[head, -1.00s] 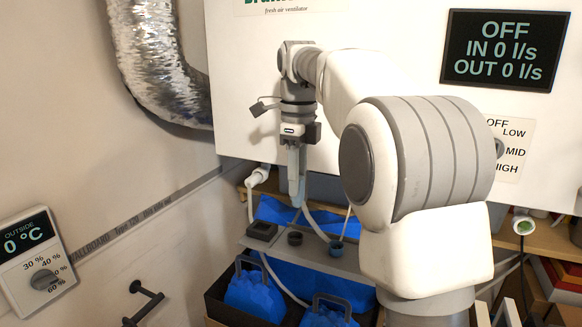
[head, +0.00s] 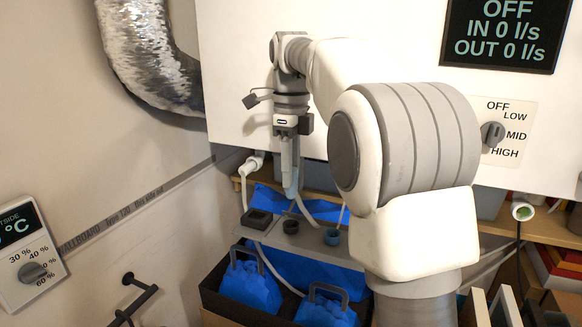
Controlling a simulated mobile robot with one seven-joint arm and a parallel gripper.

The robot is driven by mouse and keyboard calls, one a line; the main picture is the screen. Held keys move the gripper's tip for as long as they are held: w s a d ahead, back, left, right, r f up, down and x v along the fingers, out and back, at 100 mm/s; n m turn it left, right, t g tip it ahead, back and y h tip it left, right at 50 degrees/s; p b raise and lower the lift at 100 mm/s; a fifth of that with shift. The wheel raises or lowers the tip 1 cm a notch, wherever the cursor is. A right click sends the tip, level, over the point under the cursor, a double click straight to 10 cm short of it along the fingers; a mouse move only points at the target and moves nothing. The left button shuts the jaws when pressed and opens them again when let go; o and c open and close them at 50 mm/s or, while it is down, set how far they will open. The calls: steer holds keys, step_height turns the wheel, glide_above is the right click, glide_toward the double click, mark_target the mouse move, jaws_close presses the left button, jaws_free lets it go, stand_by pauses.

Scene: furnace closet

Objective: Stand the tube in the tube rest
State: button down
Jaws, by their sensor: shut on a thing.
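My gripper (head: 290,184) points straight down above a grey shelf (head: 312,242), its fingers shut. A white flexible tube (head: 305,211) runs from its fingertips and curves down to the right; the held end is mostly hidden by the fingers. On the shelf below stand a dark square holder (head: 257,219), a small dark round cup (head: 291,227) and a blue-grey round cup (head: 332,237). I cannot tell which of these is the tube rest. The fingertips are above the small dark cup, apart from it.
A white pipe elbow (head: 250,166) with a hose is at the wall on the left. The white ventilator cabinet (head: 235,100) stands behind my arm. A black wall handle (head: 138,295) is at lower left.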

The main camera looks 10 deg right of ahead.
mark_target(291, 198)
steer(key=shift+f+b, duration=1.3)
steer(key=shift+f, duration=1.45)
steer(key=shift+p, duration=0.5)
steer(key=shift+f+b, duration=0.65)
steer(key=shift+f, duration=0.55)
steer(key=shift+c, duration=2.4)
jaws_free()
step_height(291, 198, up, 6)
steer(key=p, duration=0.5)
steer(key=shift+f, duration=0.1)
steer(key=shift+r, duration=1.1)
